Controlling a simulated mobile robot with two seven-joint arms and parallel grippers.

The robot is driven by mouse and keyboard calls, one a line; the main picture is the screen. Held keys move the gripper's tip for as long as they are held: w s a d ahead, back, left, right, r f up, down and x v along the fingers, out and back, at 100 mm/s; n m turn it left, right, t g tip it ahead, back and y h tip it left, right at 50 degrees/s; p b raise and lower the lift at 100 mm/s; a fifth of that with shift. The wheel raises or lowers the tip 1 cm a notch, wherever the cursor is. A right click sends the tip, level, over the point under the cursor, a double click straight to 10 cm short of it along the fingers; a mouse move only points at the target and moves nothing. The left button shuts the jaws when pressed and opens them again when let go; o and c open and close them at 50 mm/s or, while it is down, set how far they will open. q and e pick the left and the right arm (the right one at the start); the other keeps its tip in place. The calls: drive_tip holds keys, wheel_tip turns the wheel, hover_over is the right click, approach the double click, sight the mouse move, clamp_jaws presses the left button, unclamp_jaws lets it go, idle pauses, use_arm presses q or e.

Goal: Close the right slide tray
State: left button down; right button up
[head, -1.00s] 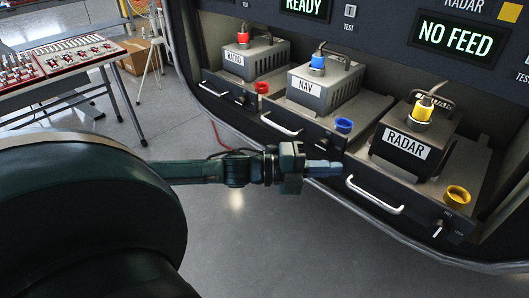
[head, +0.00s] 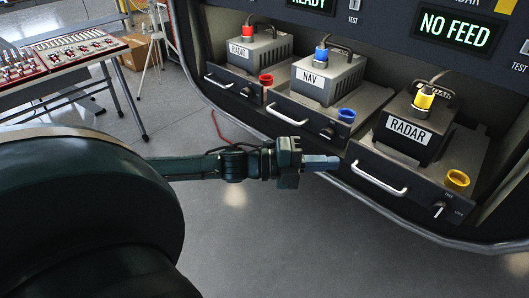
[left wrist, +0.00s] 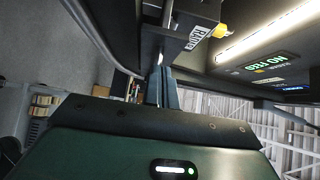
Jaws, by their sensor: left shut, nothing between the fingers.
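The right slide tray (head: 400,192) is a dark drawer with a white bar handle (head: 378,179) and a small latch at its front right. It stands out from the cabinet bay and carries the black RADAR box (head: 410,128), with a yellow plug on top and a yellow cup (head: 458,179) beside it. My left gripper (head: 322,162) is shut and empty, just left of the tray's front corner and handle. In the left wrist view its fingers (left wrist: 160,88) point toward the tray; contact cannot be told. My right gripper is not in view.
The NAV tray (head: 300,117) and RADIO tray (head: 226,82) sit left of the RADAR tray, with similar handles. The cabinet's curved lower rim (head: 440,239) runs below. A table with a red panel (head: 75,55) stands at the far left. The floor in front is clear.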

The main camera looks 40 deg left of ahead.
use_arm(q)
drive_tip(key=v, duration=1)
drive_tip(key=shift+s+p, duration=0.25)
drive_tip(key=shift+p, duration=0.05)
